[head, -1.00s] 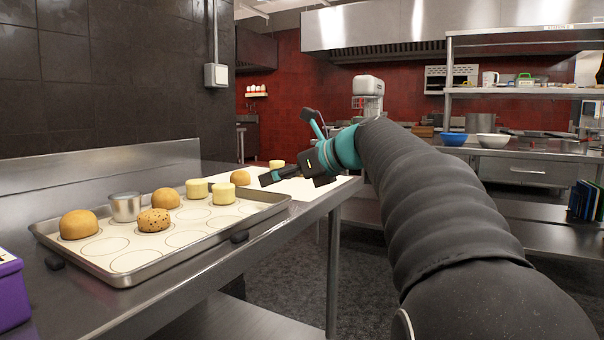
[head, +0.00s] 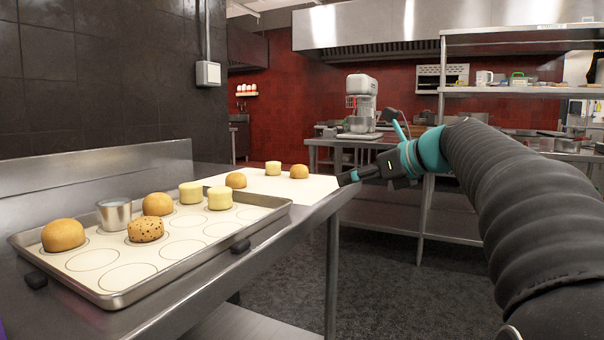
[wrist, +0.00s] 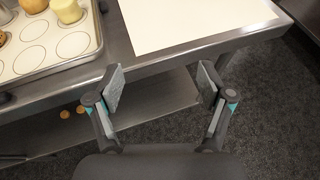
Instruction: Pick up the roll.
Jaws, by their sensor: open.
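Several round golden-brown rolls are in view. One plain roll (head: 63,235) sits at the tray's left end, another (head: 158,204) near its middle, and a speckled one (head: 145,230) in front of that. Two more, a left one (head: 236,180) and a right one (head: 299,171), are by the white sheet (head: 318,184) beyond the tray. Which roll is meant, I cannot tell. My gripper (head: 346,178) is open and empty, off the table's front edge, right of the right-hand roll. In the wrist view its fingers (wrist: 160,83) are apart over the edge, with nothing between them.
The metal tray (head: 190,255) also holds a metal cup (head: 114,214) and pale yellow cylinders (head: 220,197). Another yellow cylinder (head: 273,168) is on the sheet. The wrist view shows a lower shelf (wrist: 150,110) with small orange round things (wrist: 65,114). A mixer (head: 361,100) stands behind.

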